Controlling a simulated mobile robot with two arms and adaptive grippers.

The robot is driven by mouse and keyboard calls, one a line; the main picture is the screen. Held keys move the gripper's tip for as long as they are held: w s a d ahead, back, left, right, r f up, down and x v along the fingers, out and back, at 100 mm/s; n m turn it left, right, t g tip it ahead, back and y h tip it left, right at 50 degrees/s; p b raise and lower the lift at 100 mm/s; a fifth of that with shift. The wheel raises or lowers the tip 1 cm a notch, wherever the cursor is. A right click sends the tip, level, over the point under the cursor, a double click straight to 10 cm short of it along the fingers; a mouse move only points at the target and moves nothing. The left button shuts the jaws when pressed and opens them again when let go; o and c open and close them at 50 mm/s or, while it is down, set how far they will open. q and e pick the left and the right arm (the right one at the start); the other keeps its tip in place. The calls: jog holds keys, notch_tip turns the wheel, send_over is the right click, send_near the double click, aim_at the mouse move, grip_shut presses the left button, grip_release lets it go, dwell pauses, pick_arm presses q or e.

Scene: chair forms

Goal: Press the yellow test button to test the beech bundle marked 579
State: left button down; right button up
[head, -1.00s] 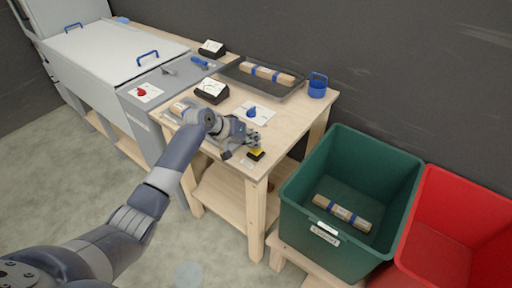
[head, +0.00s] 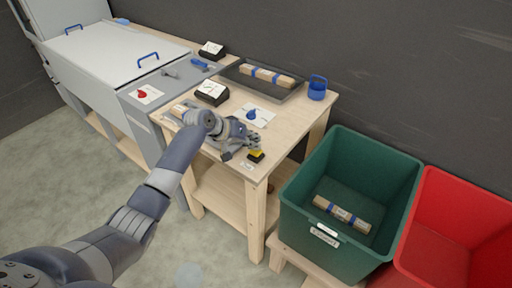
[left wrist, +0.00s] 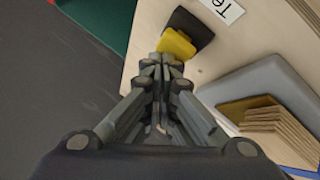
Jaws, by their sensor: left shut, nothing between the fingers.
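The yellow test button (head: 256,155) sits on a black base at the front corner of the wooden table; the left wrist view shows its yellow cap (left wrist: 177,44) beside a partly cut-off label. My left gripper (head: 252,146) is shut and empty, with its fingertips (left wrist: 158,64) right at the button's near edge. I cannot tell whether they touch it. A wooden bundle (left wrist: 276,132) lies on a grey plate beside the gripper; in the head view my arm hides most of it (head: 180,109). Its number is not readable. My right gripper is out of view.
A grey tray (head: 290,96) holds another banded bundle (head: 266,76). A green bin (head: 300,200) holds a bundle (head: 341,214); a red bin (head: 440,215) stands beside it. A blue cup (head: 317,88), a blue knob (head: 252,114) and black display boxes (head: 212,93) are on the table.

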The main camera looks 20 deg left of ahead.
pick_arm(q)
jog(key=shift+r+p, duration=0.65)
jog(key=shift+r, duration=0.25)
notch_tip(320, 180, up, 5)
jog(key=p, duration=0.5)
dwell(0.4)
